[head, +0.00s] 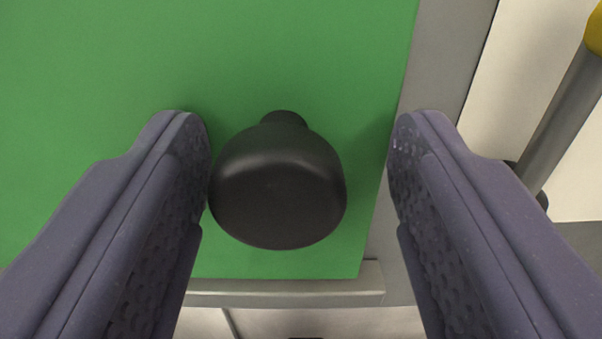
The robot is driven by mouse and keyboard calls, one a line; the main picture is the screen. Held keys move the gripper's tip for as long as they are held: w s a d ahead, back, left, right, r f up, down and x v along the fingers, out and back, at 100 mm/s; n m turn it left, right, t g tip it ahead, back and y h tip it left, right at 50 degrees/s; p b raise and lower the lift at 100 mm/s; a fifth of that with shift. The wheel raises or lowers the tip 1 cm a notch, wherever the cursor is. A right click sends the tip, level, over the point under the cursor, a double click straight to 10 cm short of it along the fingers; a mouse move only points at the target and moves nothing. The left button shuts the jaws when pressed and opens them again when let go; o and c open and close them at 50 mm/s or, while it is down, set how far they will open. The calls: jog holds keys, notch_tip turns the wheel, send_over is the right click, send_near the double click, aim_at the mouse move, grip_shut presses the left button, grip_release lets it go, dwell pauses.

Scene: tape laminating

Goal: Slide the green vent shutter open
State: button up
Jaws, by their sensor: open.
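The green vent shutter (110,70) is a flat green panel that fills the upper left and middle of the head view. A black knob (278,190) on a short stem stands out from it near its lower right corner. My gripper (298,135) is open, with one dark finger on each side of the knob. The left finger is very close to the knob, and I cannot tell whether they touch. The right finger is clearly apart from it and overlaps the grey frame.
A grey frame (444,55) runs down the shutter's right side, and a grey rail (285,293) runs along its bottom edge. At the upper right a grey rod (562,120) with a yellow end (596,30) stands before a pale surface.

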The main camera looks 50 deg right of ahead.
jog(key=p+v, duration=0.1)
jog(key=v, duration=0.6)
jog(key=shift+s+a+p, duration=0.25)
jog(key=shift+s+p, duration=0.05)
jog(key=shift+p, duration=0.05)
